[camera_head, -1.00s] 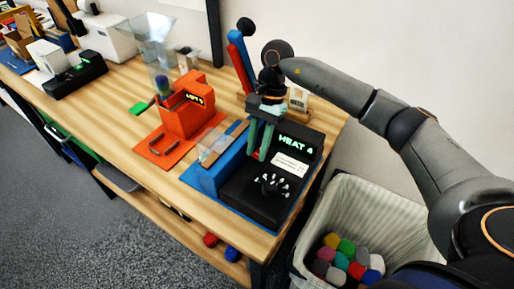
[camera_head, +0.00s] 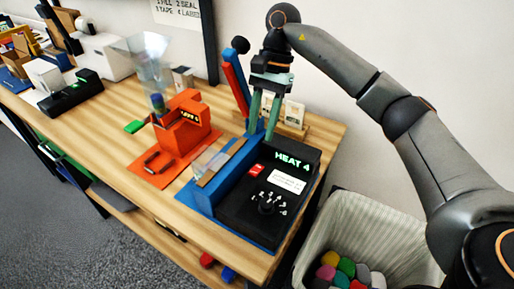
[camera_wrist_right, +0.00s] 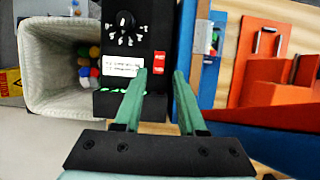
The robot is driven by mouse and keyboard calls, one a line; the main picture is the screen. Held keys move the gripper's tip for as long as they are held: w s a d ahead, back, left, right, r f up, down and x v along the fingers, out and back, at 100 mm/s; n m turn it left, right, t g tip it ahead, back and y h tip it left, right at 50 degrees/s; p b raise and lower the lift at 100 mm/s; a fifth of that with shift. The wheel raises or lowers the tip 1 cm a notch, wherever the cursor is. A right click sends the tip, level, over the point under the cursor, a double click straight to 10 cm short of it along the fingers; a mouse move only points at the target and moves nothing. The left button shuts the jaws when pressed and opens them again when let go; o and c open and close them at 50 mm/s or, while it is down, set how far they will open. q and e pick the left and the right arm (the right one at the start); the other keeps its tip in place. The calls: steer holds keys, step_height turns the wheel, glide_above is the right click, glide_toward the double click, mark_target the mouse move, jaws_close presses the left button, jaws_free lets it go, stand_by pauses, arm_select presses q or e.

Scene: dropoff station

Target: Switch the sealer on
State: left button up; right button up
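The sealer (camera_head: 292,203) is a black box with a blue body at its left, on a blue base at the table's right end. Its green display (camera_head: 291,159) is lit and reads HEAT 4. A small red switch (camera_head: 256,170) lies on its top panel, near a white label and a black dial (camera_head: 266,205). My right gripper (camera_head: 261,136) is above the sealer's back end, its green fingers apart with nothing between them. In the right wrist view the red switch (camera_wrist_right: 159,55) appears just ahead of the fingertips (camera_wrist_right: 160,76). My left gripper is not in view.
A white bin (camera_head: 345,225) with several coloured pieces stands right of the table. An orange machine (camera_head: 183,123) with a clear hopper is to the left. Bare wood shows around the machines.

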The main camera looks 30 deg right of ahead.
steer(key=shift+v, duration=1.3)
